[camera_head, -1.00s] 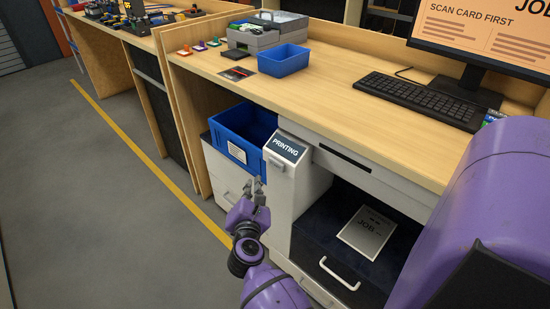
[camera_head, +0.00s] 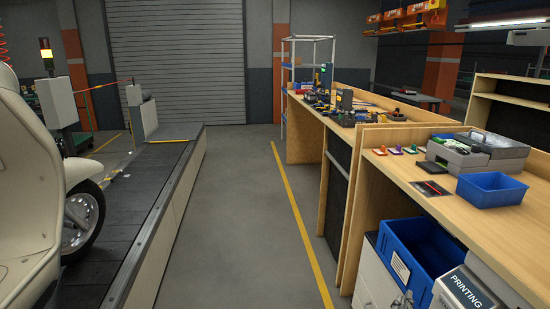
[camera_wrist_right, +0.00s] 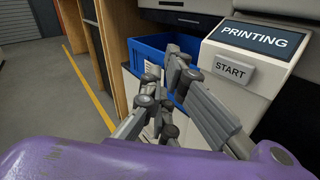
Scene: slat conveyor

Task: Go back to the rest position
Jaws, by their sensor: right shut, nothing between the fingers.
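My right gripper (camera_head: 403,299) just shows at the bottom edge of the head view, with only its grey fingertips in sight. In the right wrist view its dark grey fingers (camera_wrist_right: 166,88) are shut with nothing held. They appear in front of the blue bin (camera_wrist_right: 150,50) and beside the white printing unit, whose label reads PRINTING (camera_wrist_right: 258,38), with a START button (camera_wrist_right: 234,70) below. The blue bin also shows in the head view (camera_head: 435,250), below the bench top. My left gripper is not in view.
A wooden workbench (camera_head: 400,178) with a small blue tray (camera_head: 490,190) and a grey device (camera_head: 470,155) stands at the right. A slat conveyor (camera_head: 120,215) with a cream scooter (camera_head: 25,200) is at the left. The grey floor between (camera_head: 235,220) is clear, with a yellow line.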

